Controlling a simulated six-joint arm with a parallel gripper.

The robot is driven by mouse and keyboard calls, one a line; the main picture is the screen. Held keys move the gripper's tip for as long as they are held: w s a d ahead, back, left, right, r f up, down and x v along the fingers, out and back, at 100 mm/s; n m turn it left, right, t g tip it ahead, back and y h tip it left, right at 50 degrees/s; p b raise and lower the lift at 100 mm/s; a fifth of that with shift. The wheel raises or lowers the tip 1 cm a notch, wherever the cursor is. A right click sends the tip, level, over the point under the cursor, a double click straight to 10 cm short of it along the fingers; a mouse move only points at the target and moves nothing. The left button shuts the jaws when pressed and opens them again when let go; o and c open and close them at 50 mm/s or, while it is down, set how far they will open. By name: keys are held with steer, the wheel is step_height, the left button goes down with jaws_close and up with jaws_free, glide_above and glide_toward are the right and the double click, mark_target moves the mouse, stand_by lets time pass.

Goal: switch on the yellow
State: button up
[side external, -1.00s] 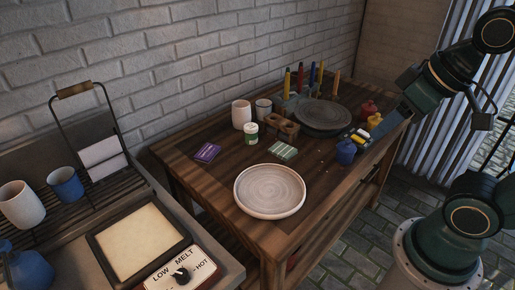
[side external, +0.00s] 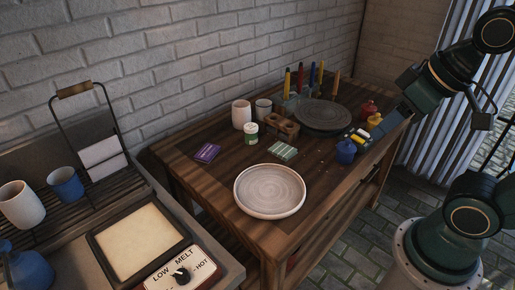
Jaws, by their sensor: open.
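Several yellow things are in the side external view. A small yellow block or button (side external: 357,138) lies on a dark strip near the table's right edge, beside a pale one and a blue one. A yellow bottle (side external: 375,121) stands just behind it. A yellow-handled tool (side external: 287,82) stands upright in the rack at the back. I cannot tell whether any yellow thing is switched on. My gripper (side external: 404,108) is over the table's right edge, right of the strip and near the yellow bottle, apparently touching nothing. Its fingers are small and dark here; it is open and appears empty.
The wooden table (side external: 220,165) holds a pale plate (side external: 270,191), a dark wheel (side external: 322,117), a red bottle (side external: 368,108), a blue bottle (side external: 345,151) and cups. A heater dial (side external: 182,275) is at the lower left. The table's right front is mostly clear.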

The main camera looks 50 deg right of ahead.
steer(key=c, duration=0.7)
steer(key=shift+w+d+r, duration=0.1)
steer(key=shift+w, duration=0.1)
jaws_close()
steer(key=w+d+f+n+g, duration=0.1)
steer(key=w+d+n+g, duration=0.2)
steer(key=w+d+n, duration=1)
steer(key=w+d+f+n, duration=0.1)
steer(key=d+f, duration=0.3)
steer(key=d, duration=0.4)
steer(key=w+d+f+n, duration=0.1)
steer(key=d+f+n, duration=0.1)
steer(key=d+f, duration=0.3)
steer(key=w+d+f+n+g, duration=0.1)
steer(key=d+f, duration=0.4)
steer(key=d, duration=0.6)
steer(key=shift+w+d+f+n, duration=0.2)
steer(key=shift+d+n, duration=0.15)
steer(key=shift+n, duration=0.15)
